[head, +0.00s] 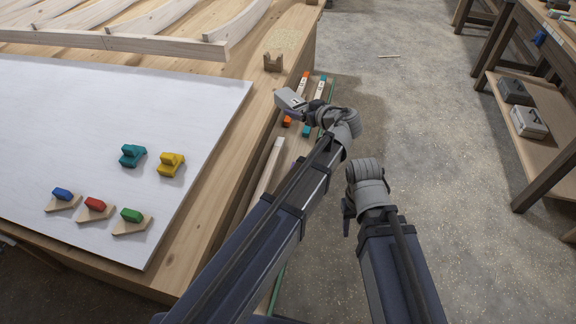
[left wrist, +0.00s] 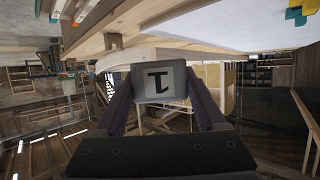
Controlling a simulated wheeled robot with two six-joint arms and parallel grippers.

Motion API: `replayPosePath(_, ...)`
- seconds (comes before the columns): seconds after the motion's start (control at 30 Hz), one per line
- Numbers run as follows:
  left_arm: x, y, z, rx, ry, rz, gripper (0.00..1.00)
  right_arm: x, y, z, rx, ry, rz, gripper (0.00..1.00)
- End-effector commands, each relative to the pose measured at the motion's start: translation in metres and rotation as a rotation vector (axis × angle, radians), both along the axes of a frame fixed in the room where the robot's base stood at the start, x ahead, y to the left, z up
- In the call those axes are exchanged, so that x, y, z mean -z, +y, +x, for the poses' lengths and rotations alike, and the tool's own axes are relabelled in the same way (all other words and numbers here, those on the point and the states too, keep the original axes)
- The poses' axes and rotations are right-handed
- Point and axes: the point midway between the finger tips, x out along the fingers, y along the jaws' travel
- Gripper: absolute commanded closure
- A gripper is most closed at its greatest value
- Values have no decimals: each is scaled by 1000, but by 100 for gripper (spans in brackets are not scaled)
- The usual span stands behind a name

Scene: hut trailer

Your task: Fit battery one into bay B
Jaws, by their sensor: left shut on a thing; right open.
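A grey block with a dark numeral (left wrist: 160,82), which looks like battery one, is held between the two fingers of my left gripper (left wrist: 162,98) in the left wrist view. The numeral shows upside down there. In the head view the grey block (head: 290,101) is at the tip of my left gripper (head: 308,106), beside the workbench's right edge and apart from the white board. My right gripper (head: 349,208) is open and empty, over the floor to the right of the bench. I cannot make out bay B in either view.
The workbench (head: 232,160) carries a white board (head: 90,110) with several coloured blocks. A small wooden notched piece (head: 273,62) stands near its edge. Orange (head: 303,85) and teal (head: 320,88) pieces lie on a lower ledge. Grey boxes (head: 529,121) sit on the right-hand shelf.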

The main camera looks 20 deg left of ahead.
Motion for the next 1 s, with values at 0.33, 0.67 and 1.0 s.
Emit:
replayPosePath(0.33,123,0,74,42,-1,3,100,123,0,0,-1,-1,-2,50)
replayPosePath(0.67,187,3,119,72,-1,5,100,188,-1,0,-2,-1,-3,50)
replayPosePath(1.0,196,5,128,80,-2,7,100,198,-1,0,-2,-1,-4,50)
